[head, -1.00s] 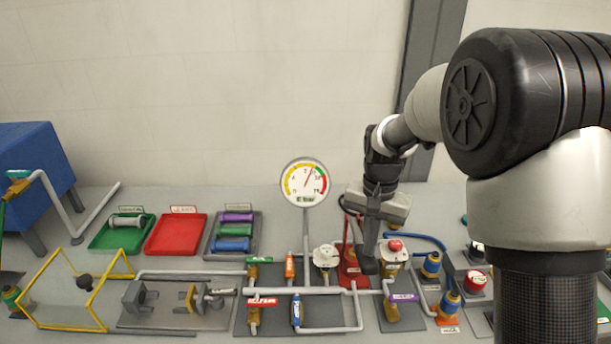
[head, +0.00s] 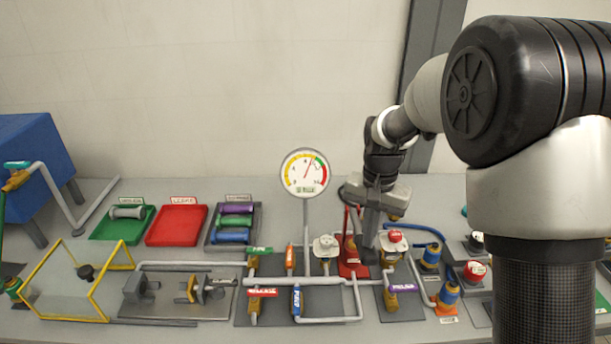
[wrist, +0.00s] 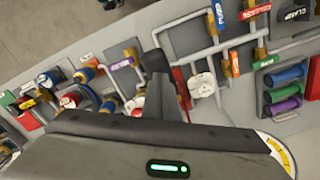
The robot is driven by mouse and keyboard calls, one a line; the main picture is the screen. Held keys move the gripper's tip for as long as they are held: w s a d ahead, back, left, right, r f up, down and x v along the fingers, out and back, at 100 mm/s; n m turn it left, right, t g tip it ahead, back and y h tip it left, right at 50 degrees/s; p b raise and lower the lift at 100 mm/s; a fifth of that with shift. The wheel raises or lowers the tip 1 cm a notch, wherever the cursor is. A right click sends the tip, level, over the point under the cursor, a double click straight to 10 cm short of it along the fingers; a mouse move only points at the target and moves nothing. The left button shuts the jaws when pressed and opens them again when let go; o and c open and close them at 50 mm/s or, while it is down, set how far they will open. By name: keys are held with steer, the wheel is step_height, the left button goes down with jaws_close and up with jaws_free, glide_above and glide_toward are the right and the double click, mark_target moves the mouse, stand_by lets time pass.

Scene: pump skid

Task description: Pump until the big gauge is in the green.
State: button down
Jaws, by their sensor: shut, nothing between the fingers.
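The big gauge (head: 305,173) stands upright on a post at the middle of the bench. Its dial has yellow at left, green at upper right and red at right. Its needle leans a little right of straight up, near where yellow meets green; I cannot tell exactly which side. A red pump unit (head: 353,270) with a thin red upright stands right of the post. My gripper (head: 370,242) is shut and empty, pointing down just right of the red upright, partly hiding the unit. Whether it touches is unclear. The wrist view shows my dark fingers (wrist: 172,85) near the red part.
A red-tagged release valve (head: 262,292) and a blue-handled valve (head: 296,301) sit at front centre. A red button (head: 394,236) is close right of my gripper. Pipes run low around it. Trays, including a red tray (head: 176,225), lie at left.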

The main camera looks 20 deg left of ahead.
steer(key=shift+f+b, duration=2.3)
steer(key=shift+f, duration=1.55)
steer(key=shift+r+p, duration=3.1)
steer(key=shift+r, duration=1.3)
steer(key=shift+r+p, duration=1)
steer(key=shift+r, duration=1.5)
